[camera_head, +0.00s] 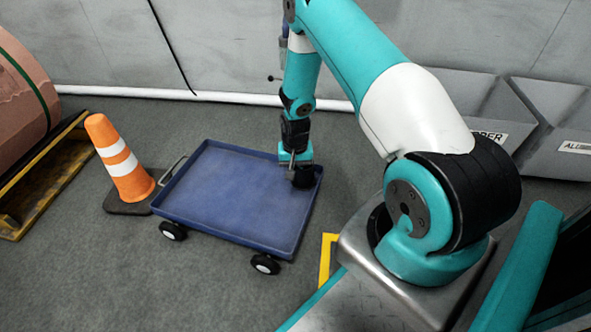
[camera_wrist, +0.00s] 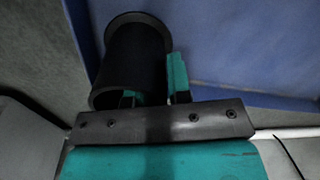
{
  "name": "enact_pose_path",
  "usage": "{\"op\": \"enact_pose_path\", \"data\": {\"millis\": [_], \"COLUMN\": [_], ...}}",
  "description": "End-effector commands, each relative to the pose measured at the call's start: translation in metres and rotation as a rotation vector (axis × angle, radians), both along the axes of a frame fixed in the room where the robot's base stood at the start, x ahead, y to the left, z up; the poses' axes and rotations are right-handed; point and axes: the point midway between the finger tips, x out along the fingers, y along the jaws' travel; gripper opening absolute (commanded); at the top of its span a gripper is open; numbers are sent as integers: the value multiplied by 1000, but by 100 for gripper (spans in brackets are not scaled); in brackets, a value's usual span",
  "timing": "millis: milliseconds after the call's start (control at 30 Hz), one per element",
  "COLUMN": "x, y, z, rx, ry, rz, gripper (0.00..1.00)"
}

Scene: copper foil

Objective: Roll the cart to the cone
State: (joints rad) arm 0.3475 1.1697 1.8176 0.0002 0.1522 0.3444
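The blue flat-bed cart (camera_head: 225,190) with a raised rim and black wheels stands on the grey floor. Its tray fills much of the wrist view (camera_wrist: 235,45). The orange and white cone (camera_head: 123,165) stands upright on a dark base just left of the cart. The cart's grey handle end is close beside the cone; I cannot tell whether they touch. My gripper (camera_head: 301,172) points down at the cart's far right corner. A black flanged cylinder (camera_wrist: 137,60) is at the fingers; whether they grip it is unclear.
A copper-coloured foil roll (camera_head: 20,95) rests on a yellow-edged pallet (camera_head: 45,185) at the left. Grey bins (camera_head: 555,125) line the back right by the wall. A yellow floor marking (camera_head: 326,260) lies right of the cart. Floor in front of the cart is clear.

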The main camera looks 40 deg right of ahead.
Motion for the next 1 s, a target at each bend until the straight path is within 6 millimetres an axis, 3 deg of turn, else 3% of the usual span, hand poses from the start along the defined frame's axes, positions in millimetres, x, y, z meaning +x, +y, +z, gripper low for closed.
{"op": "enact_pose_path", "data": {"millis": [33, 100, 467, 567, 1000], "x": [0, 0, 0, 0, 0], "y": [0, 0, 0, 0, 0], "z": [0, 0, 9, 25, 132], "rx": [-1, 0, 1, 0, -1], "ry": [-1, 0, 1, 0, -1], "rz": [0, 1, 2, 2, 1], "gripper": [31, 42, 42, 42, 42]}}
